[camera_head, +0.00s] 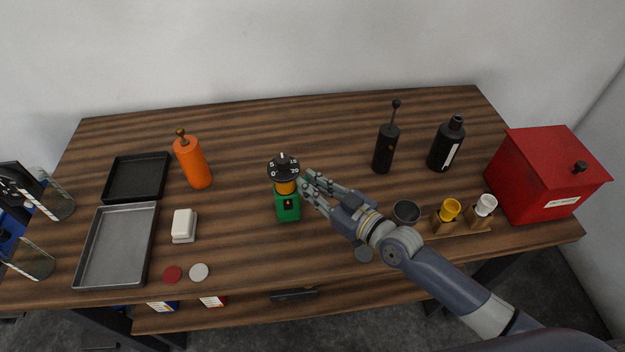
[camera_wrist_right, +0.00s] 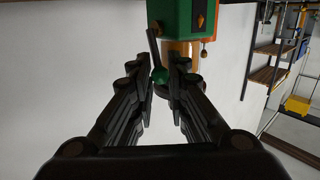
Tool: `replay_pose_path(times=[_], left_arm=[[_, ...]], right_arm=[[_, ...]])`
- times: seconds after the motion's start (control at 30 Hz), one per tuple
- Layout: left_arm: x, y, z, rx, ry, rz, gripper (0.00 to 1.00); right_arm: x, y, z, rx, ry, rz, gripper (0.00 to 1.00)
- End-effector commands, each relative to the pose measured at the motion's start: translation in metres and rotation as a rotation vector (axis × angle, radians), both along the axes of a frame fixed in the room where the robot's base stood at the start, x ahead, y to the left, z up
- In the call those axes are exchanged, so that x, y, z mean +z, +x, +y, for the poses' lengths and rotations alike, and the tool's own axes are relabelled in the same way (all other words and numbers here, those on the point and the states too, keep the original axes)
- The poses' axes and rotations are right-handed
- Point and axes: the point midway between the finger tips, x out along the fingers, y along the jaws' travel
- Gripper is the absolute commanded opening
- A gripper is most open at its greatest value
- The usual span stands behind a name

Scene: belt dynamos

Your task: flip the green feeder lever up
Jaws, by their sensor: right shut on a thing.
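The feeder (camera_head: 288,207) stands near the middle of the table. It has a green base, a yellow-orange middle and a black numbered dial (camera_head: 283,168) on top. My right gripper (camera_head: 306,188) is at the feeder's right side, with its fingers reaching left to it. In the right wrist view the green body (camera_wrist_right: 178,18) hangs at the top, and a thin lever with a green knob (camera_wrist_right: 160,76) sits between the fingertips. My right gripper (camera_wrist_right: 158,80) is shut on this lever. The gripper hides the lever in the head view.
An orange bottle (camera_head: 193,163) stands left of the feeder, with trays (camera_head: 154,235) farther left. Black bottles (camera_head: 384,150), a dark cup (camera_head: 406,212), yellow (camera_head: 450,208) and white (camera_head: 486,204) capped pieces and a red box (camera_head: 541,180) are to the right. The table behind the feeder is clear.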

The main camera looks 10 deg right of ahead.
Motion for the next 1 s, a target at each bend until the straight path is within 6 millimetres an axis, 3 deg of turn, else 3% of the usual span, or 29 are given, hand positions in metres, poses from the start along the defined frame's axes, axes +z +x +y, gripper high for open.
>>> replay_pose_path(times=[0.27, 0.3, 0.4, 0.77, 1.0], left_arm=[[0.0, 0.0, 0.0, 0.0, 0.0, 0.001, 0.73], [0.0, 0.0, 0.0, -0.001, 0.0, 0.001, 0.73], [0.0, 0.0, 0.0, -0.001, 0.0, 0.0, 0.73], [0.001, 0.001, 0.003, -0.001, 0.003, -0.002, 0.73], [0.001, 0.001, 0.001, 0.0, 0.001, -0.002, 0.73]], right_arm=[[0.001, 0.001, 0.0, -0.001, 0.002, 0.001, 0.0], [0.001, 0.001, 0.0, -0.001, 0.002, 0.001, 0.17], [0.001, 0.001, 0.0, -0.001, 0.002, 0.001, 0.36], [0.0, -0.001, -0.001, -0.001, 0.001, 0.002, 0.36], [0.002, -0.028, -0.022, 0.001, -0.003, 0.004, 0.36]])
